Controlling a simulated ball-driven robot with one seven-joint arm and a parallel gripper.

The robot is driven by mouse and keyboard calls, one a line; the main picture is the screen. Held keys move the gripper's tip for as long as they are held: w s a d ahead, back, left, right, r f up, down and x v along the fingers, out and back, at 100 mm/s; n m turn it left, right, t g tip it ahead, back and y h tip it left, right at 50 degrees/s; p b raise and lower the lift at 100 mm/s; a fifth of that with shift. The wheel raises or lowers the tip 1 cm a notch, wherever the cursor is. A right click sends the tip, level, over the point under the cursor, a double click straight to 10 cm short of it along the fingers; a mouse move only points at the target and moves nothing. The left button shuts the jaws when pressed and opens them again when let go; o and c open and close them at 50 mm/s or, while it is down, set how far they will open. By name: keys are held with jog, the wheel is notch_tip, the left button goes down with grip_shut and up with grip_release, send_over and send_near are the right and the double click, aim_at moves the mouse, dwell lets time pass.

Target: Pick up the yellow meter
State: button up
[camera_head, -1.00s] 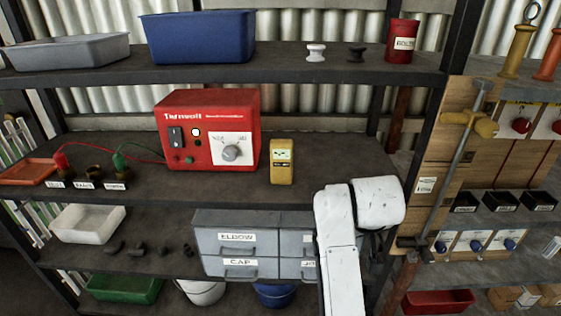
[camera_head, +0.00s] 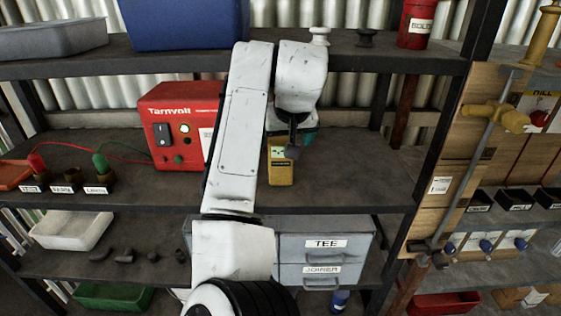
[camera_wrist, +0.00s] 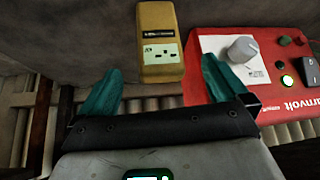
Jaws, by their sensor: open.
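The yellow meter (camera_head: 280,170) stands upright on the middle shelf, just right of the red Tarnvolt box. In the head view my arm and gripper cover its upper part. The wrist view shows the meter (camera_wrist: 161,50) with its pale display and dark label, beyond the fingertips and between their lines. My gripper (camera_wrist: 163,75) is open, with its two teal fingers apart and nothing between them. In the head view the gripper (camera_head: 290,140) is mostly hidden by my white wrist, with a bit of teal showing by the meter.
The red Tarnvolt box (camera_head: 180,125) stands close beside the meter; its dial also shows in the wrist view (camera_wrist: 241,50). The shelf above (camera_head: 370,62) holds a blue bin (camera_head: 185,22). Bare shelf (camera_head: 345,180) lies right of the meter. Grey drawers (camera_head: 325,268) sit below.

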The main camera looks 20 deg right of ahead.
aim_at(282, 150)
jog(key=shift+s+x, duration=0.2)
jog(key=shift+x, duration=3.35)
jog(key=shift+f, duration=0.15)
jog(key=c, duration=1.1)
jog(key=shift+c, duration=0.4)
